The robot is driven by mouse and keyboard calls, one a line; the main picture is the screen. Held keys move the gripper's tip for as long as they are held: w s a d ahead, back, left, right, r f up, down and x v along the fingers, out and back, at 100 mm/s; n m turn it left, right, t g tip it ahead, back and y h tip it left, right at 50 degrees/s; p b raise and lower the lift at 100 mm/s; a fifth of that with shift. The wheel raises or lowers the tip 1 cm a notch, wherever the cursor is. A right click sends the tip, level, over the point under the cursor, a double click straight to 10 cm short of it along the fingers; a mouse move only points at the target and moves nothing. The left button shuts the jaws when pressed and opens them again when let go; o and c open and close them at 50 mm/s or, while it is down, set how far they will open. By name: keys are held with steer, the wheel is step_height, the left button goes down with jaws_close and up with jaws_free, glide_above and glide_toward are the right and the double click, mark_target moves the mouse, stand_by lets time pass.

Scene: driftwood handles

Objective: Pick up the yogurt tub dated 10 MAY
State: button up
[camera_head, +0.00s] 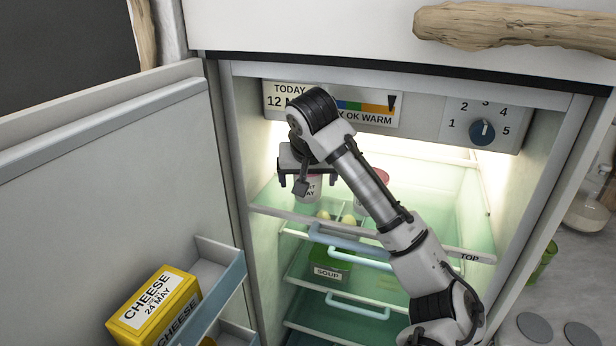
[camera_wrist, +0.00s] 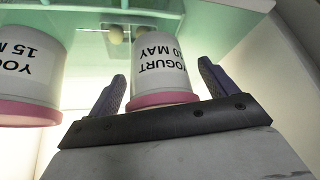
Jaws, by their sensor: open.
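The yogurt tub dated 10 MAY (camera_wrist: 160,66) is white with a pink lid and stands on the fridge's top glass shelf. It appears upside down in the wrist view, between the two fingers of my gripper (camera_wrist: 161,72). In the head view the tub (camera_head: 310,190) is partly hidden by my gripper (camera_head: 296,182). My gripper is open, with a finger on each side of the tub and visible gaps. A second yogurt tub, dated 15 MAY (camera_wrist: 30,75), stands beside it; in the head view this tub (camera_head: 381,176) is mostly behind my arm.
Two eggs (camera_head: 348,219) lie near the tubs. A green soup box (camera_head: 330,268) sits on a lower shelf. The open fridge door (camera_head: 110,200) at left holds yellow cheese boxes (camera_head: 150,308). A dial (camera_head: 482,133) and a date panel (camera_head: 275,100) are above the shelf.

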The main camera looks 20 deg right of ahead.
steer(key=c, duration=1)
steer(key=shift+r, duration=0.15)
